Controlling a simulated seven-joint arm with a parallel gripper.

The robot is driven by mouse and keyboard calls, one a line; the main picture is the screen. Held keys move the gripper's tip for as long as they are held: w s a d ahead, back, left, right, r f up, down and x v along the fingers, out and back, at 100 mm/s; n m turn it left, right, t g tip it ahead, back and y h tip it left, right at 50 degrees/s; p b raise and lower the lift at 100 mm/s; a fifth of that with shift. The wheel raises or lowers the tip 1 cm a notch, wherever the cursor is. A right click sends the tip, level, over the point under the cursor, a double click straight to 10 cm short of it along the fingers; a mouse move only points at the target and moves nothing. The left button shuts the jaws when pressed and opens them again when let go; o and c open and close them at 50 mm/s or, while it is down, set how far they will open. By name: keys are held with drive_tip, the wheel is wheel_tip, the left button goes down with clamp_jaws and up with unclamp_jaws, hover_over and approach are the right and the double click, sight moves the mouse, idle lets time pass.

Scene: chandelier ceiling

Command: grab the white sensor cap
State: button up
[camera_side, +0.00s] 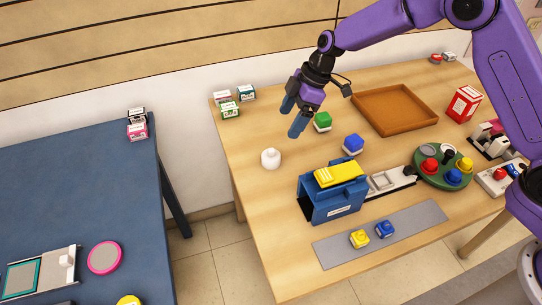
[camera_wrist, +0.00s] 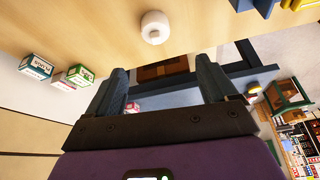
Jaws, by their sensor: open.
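The white sensor cap (camera_side: 270,158) stands on the wooden table near its left edge. It is a small round white piece with a knob on top, and it also shows near the top middle of the wrist view (camera_wrist: 154,27). My gripper (camera_side: 292,118) is above the table, up and to the right of the cap in the side view, with its two blue-grey fingers apart and nothing between them. In the wrist view my gripper (camera_wrist: 165,85) has its fingers below the cap in the picture, apart from it.
A blue box with a yellow top (camera_side: 332,190) stands right of the cap. Small cartons (camera_side: 230,109) sit at the back left corner. A brown tray (camera_side: 432,118) lies further right. Table around the cap is clear.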

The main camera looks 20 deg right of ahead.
sight(273, 150)
drive_tip(key=x, duration=0.9)
drive_tip(key=shift+w+d+x, duration=0.15)
drive_tip(key=shift+x, duration=1.2)
drive_tip(key=shift+w+d+x, duration=0.1)
drive_tip(key=shift+d+x, duration=0.05)
drive_tip(key=shift+x, duration=1.2)
drive_tip(key=shift+f, duration=0.1)
drive_tip(key=c, duration=1.1)
